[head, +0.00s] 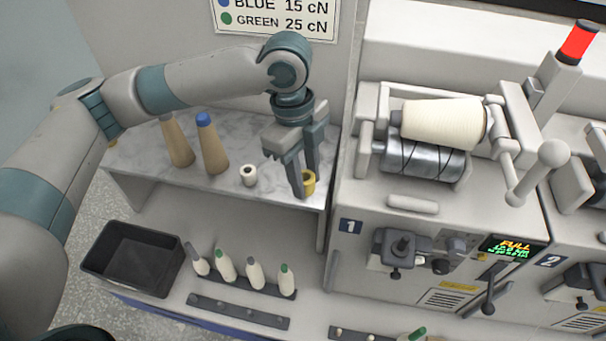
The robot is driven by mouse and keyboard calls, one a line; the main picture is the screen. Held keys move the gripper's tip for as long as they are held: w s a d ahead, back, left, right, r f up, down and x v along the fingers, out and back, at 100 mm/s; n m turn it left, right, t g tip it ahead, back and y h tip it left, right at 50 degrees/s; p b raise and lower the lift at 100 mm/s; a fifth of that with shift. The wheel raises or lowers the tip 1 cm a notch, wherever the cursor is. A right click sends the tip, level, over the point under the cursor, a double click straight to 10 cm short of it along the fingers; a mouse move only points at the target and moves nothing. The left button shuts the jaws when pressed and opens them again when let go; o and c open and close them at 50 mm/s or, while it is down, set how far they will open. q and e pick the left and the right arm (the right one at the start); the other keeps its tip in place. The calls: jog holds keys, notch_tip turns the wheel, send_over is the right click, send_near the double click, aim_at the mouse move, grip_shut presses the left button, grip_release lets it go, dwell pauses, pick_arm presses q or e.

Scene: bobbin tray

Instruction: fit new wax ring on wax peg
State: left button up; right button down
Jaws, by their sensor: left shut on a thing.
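A yellow wax ring (310,182) is at the right end of the marble shelf, partly hidden by a finger. My left gripper (304,184) points down there and is shut on the yellow ring. Whether the ring still touches the shelf is hard to tell. A white ring-like roll (248,176) with a dark hole stands to its left. The wax peg cannot be made out for sure; unit 1 has a grey knobbed fitting (400,246) on its front. My right gripper is out of view.
Two tan cones (212,146) stand on the marble shelf (135,158), left of the gripper. Below are a black bin (135,235) and a rack of several small bobbins (254,276). Unit 1 carries a cream yarn cone (445,122) over a dark drum (425,162).

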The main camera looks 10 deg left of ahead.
pick_arm(q)
jog(key=shift+f, duration=0.15)
jog(key=s+a+f+n+t, duration=0.1)
jog(key=s+a+f+n, duration=0.2)
jog(key=a+f+n, duration=0.3)
jog(key=s+a+f+n+t+y, duration=0.1)
jog(key=s+a+f+n, duration=0.3)
jog(key=f+n, duration=0.6)
jog(key=shift+s+a+f+n+t+y, duration=0.25)
jog(key=shift+a+n, duration=1)
jog(key=shift+n, duration=2.35)
jog(key=shift+d, duration=0.1)
